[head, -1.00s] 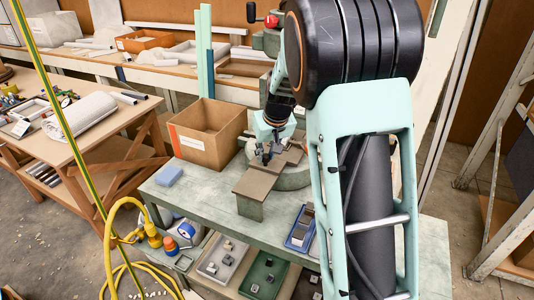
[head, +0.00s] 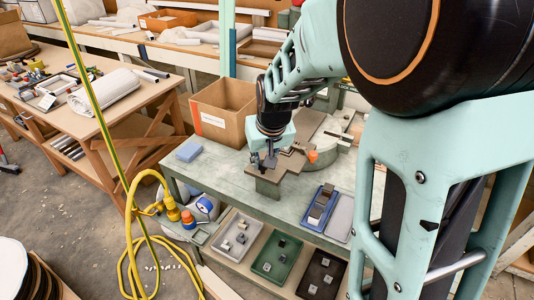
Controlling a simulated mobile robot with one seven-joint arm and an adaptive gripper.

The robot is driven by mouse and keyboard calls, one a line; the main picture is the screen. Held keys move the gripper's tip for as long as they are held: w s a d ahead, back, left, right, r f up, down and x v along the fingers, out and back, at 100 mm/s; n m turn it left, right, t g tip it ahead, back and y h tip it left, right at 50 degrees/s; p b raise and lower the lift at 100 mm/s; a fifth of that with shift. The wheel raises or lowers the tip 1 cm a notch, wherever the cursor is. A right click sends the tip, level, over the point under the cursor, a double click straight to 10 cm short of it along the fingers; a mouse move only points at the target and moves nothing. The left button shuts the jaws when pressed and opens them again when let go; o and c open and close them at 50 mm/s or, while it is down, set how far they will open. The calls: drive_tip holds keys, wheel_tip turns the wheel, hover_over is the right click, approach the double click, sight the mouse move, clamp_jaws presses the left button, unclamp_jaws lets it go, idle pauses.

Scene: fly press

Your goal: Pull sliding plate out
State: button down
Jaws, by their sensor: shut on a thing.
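The sliding plate (head: 290,165) is a flat grey-brown piece lying on the front support of the fly press. My gripper (head: 264,166) points down at its front left end and is shut on it. The fingers and wrist cover part of the plate, so the exact grip is hard to see. The press's round grey base (head: 325,130) lies behind and to the right, partly hidden by my arm. A small orange part (head: 312,156) shows beside the plate's right side.
An open cardboard box (head: 222,118) stands close behind my gripper at the left. A blue block (head: 189,151) lies on the bench (head: 225,185). A blue tray (head: 317,207) sits at the bench's front edge. A yellow hose (head: 130,235) hangs at the front left.

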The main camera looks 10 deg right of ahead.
drive_tip(key=shift+s, duration=0.1)
drive_tip(key=c, duration=1.7)
unclamp_jaws()
drive_tip(key=shift+c, duration=0.2)
drive_tip(key=shift+r, duration=0.15)
drive_tip(key=v, duration=0.7)
drive_tip(key=shift+s+r, duration=0.1)
